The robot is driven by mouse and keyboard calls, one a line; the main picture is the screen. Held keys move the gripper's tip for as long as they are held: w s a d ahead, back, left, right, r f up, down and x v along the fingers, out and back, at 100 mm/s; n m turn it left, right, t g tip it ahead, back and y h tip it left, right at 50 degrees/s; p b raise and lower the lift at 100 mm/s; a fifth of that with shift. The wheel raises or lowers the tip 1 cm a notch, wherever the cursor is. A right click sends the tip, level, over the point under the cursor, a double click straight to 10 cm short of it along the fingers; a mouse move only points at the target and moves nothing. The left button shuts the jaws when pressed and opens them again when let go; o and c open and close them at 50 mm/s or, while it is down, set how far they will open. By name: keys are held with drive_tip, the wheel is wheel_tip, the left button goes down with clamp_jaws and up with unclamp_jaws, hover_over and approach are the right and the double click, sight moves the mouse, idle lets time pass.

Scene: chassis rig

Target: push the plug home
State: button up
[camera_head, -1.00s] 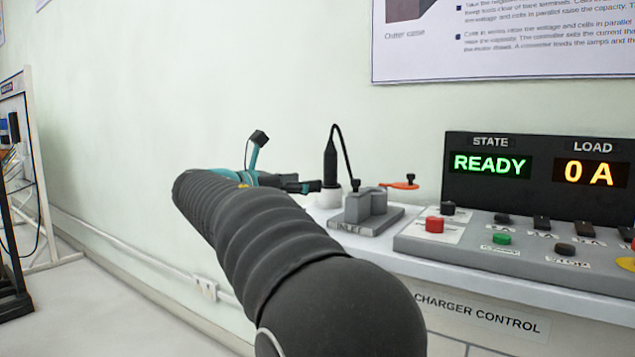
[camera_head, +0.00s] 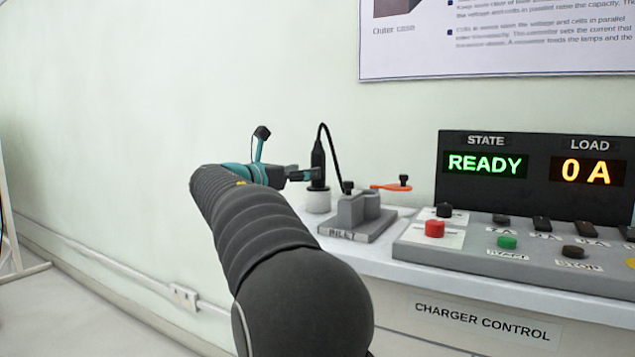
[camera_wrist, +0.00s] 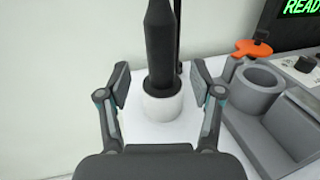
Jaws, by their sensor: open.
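The black plug (camera_head: 318,162) stands upright in a white round socket (camera_head: 318,200) at the left end of the bench, with a black cable looping from its top. In the wrist view the plug (camera_wrist: 160,50) rises from the white socket (camera_wrist: 163,103), and its top is cut off by the frame. My gripper (camera_wrist: 159,82) is open, with one finger on each side of the plug's lower part. Gaps show between both fingers and the plug. In the head view my gripper (camera_head: 303,174) reaches the plug from the left. How deep the plug sits cannot be told.
A grey holder (camera_head: 357,218) stands right of the socket, with an orange lever (camera_head: 390,186) behind it. The control panel (camera_head: 500,240) with several buttons is further right. Its display (camera_head: 535,175) reads READY and 0 A. The wall is close behind.

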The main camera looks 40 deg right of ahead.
drive_tip(key=shift+w+d, duration=0.15)
drive_tip(key=shift+d, duration=1.15)
drive_tip(key=shift+w+d, duration=0.15)
drive_tip(key=shift+d, duration=1.15)
clamp_jaws()
